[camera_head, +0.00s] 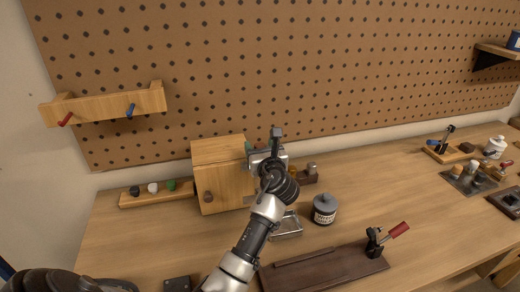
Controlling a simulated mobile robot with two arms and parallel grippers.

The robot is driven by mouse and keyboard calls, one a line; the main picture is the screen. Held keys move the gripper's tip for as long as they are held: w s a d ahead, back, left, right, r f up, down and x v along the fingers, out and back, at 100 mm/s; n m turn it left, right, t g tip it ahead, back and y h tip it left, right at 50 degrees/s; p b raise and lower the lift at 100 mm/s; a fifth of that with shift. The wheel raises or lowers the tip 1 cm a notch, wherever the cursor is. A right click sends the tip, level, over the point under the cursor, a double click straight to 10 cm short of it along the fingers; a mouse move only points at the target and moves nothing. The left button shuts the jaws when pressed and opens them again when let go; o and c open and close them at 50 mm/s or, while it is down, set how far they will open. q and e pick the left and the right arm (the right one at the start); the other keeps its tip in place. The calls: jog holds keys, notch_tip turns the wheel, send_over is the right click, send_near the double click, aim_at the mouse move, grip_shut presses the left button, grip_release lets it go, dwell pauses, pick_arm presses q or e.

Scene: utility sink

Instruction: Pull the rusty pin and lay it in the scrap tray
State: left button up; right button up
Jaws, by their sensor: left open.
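My left gripper (275,142) is at the far end of my arm, in front of the pegboard and just right of the wooden box. It is open, and nothing shows between its fingers. My arm and wrist cover what lies directly behind them, including part of some grey metal with a green edge. I cannot make out the rusty pin. A shallow metallic tray (288,227), perhaps the scrap tray, lies on the bench just right of my forearm, partly covered by it. My right gripper is not in view.
A wooden box (222,180) stands left of my gripper. A dark labelled jar (324,209) and a dark board (318,270) with a red-handled clamp (388,236) are to the right. A peg rack (108,105) hangs left.

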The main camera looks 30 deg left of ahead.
pick_arm(q)
jog(key=shift+x, duration=1.2)
jog(key=c, duration=1)
jog(key=shift+r, duration=0.15)
jog(key=s+d+r+b, duration=0.1)
jog(key=s+d+r, duration=0.3)
jog(key=d+r, duration=0.6)
jog(key=shift+s+d+r, duration=0.2)
jog(key=shift+d+r, duration=0.2)
jog(key=shift+d, duration=0.05)
